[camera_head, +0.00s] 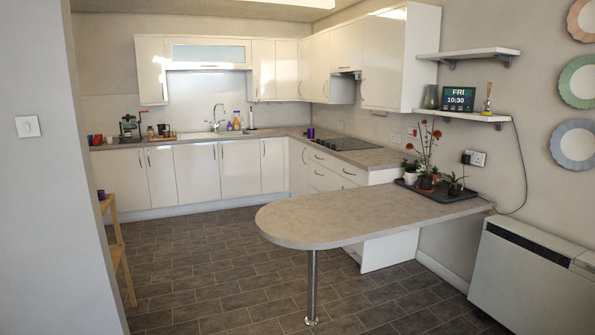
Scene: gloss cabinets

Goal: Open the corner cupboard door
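The white gloss cabinets meet in the far corner of the kitchen. At the lower corner, a cupboard door (273,166) on the back run meets a narrow door (298,167) on the right run. Above the counter, upper corner doors (287,70) meet in the same corner. All of these doors look shut. Which one is the corner cupboard of the task I cannot tell. Thin handles show on several doors, small at this distance. Neither of my grippers is in view.
A rounded peninsula table (345,212) on a metal leg (312,285) stands in the foreground right. A wooden stool (117,250) is at the left by a wall (32,200). Tiled floor (205,265) is open between them. A heater (530,280) is at the right.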

